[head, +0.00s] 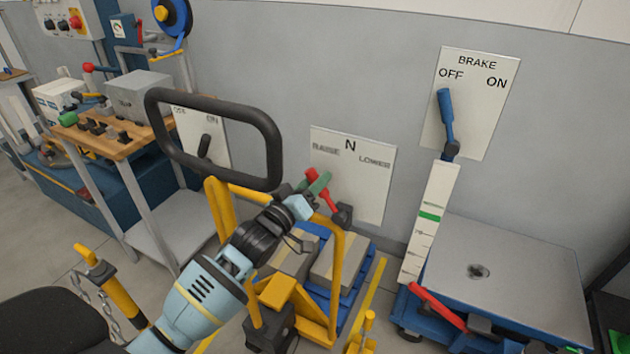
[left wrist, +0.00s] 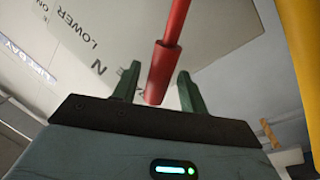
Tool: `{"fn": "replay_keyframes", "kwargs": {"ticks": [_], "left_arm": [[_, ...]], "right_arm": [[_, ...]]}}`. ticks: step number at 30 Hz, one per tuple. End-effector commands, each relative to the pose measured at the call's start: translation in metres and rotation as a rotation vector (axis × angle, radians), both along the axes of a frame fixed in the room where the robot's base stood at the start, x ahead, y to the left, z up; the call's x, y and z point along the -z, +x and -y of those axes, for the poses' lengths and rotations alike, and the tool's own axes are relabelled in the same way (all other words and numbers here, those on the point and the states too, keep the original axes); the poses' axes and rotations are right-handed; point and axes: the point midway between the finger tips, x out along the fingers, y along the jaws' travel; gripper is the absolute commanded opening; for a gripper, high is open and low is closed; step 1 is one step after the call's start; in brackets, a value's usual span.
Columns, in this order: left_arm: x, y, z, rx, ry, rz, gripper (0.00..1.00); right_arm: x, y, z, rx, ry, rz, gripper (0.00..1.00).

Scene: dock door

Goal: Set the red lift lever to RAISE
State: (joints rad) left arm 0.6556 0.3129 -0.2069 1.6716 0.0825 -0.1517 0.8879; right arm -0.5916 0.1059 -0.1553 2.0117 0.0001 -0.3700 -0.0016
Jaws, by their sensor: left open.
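The red lift lever (head: 323,190) stands out from a white wall panel (head: 371,192) marked RAISE, N and LOWER. From its dark pivot it leans up and left, to the RAISE side of N; its exact setting is hard to judge. My left gripper (head: 315,183) is at the lever's upper end, its green fingers open. In the left wrist view the lever's red grip (left wrist: 158,75) lies between the two spread fingers (left wrist: 157,87), with gaps on both sides. The panel (left wrist: 185,25) shows behind it. My right gripper is not in view.
A yellow cart with a black handle loop (head: 277,150) stands close beside my left arm. A blue BRAKE lever (head: 446,115) is to the right, above a grey platform (head: 515,270) with a red pedal (head: 437,306). A workbench (head: 120,145) is at left.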

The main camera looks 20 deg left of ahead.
Motion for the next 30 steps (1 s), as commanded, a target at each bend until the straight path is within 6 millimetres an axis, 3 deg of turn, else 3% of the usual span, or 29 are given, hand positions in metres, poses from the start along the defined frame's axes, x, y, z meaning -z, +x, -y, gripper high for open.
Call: {"fn": "replay_keyframes", "kwargs": {"ticks": [9,15,30], "left_arm": [[0.007,-0.046,-0.009,0.0,0.0,-0.003,0.43],[0.009,-0.065,-0.013,-0.001,-0.001,-0.002,0.43],[0.009,-0.069,-0.014,-0.001,0.0,-0.002,0.43]], "right_arm": [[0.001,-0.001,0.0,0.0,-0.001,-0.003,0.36],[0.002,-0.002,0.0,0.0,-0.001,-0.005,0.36],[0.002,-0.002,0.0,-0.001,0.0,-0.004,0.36]]}}
